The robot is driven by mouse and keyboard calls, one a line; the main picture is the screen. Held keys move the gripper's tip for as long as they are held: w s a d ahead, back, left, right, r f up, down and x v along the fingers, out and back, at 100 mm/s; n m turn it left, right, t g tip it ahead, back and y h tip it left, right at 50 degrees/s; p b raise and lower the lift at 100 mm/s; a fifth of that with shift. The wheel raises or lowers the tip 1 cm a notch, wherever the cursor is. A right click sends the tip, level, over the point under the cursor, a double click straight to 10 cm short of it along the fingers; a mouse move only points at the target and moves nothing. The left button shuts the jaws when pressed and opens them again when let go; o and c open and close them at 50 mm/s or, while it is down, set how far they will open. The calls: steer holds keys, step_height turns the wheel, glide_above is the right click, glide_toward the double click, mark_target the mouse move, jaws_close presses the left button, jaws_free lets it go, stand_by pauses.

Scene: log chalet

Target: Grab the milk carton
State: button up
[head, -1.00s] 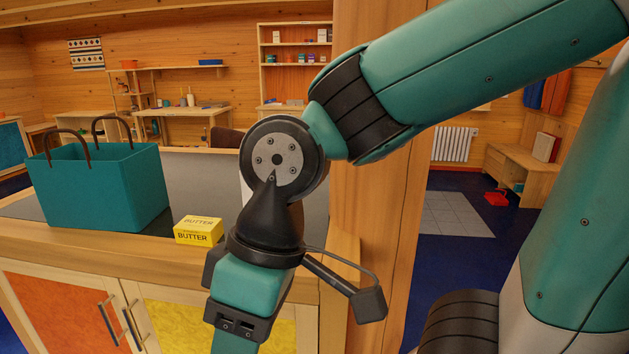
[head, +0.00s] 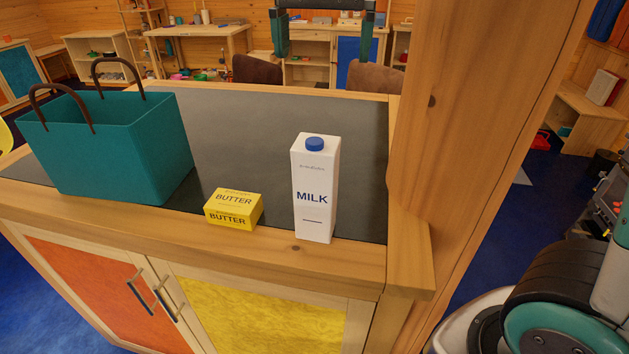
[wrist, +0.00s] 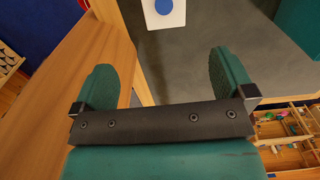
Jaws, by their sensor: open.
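The white milk carton (head: 314,200) with a blue cap stands upright on the dark counter top, near the front edge and beside the wooden post. In the wrist view, its white top and blue cap (wrist: 163,7) show at the upper edge, beyond the fingertips and roughly between them. My gripper (head: 324,54) shows at the top of the head view, fingers down, higher than the carton and apart from it. Its two green fingers (wrist: 162,62) are spread wide with nothing between them.
A yellow butter box (head: 234,209) lies just left of the carton. A teal bag (head: 110,145) with brown handles stands further left. The thick wooden post (head: 470,130) rises close on the right. The counter (head: 260,120) behind the carton is clear.

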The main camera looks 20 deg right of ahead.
mark_target(316, 144)
steer(key=shift+m, duration=0.3)
steer(key=f+p, duration=0.1)
steer(key=f, duration=0.6)
steer(key=f+p, duration=0.1)
steer(key=f, duration=0.3)
steer(key=shift+w+f+p, duration=0.15)
steer(key=shift+w+p, duration=0.1)
steer(key=shift+p, duration=0.05)
steer(key=f+p, duration=0.1)
steer(key=f, duration=0.1)
steer(key=f+p, duration=0.1)
steer(key=f, duration=0.1)
steer(key=shift+w+a, duration=0.2)
steer(key=shift+f, duration=0.65)
steer(key=c, duration=1.8)
steer(key=shift+r, duration=0.1)
steer(key=shift+c, duration=0.3)
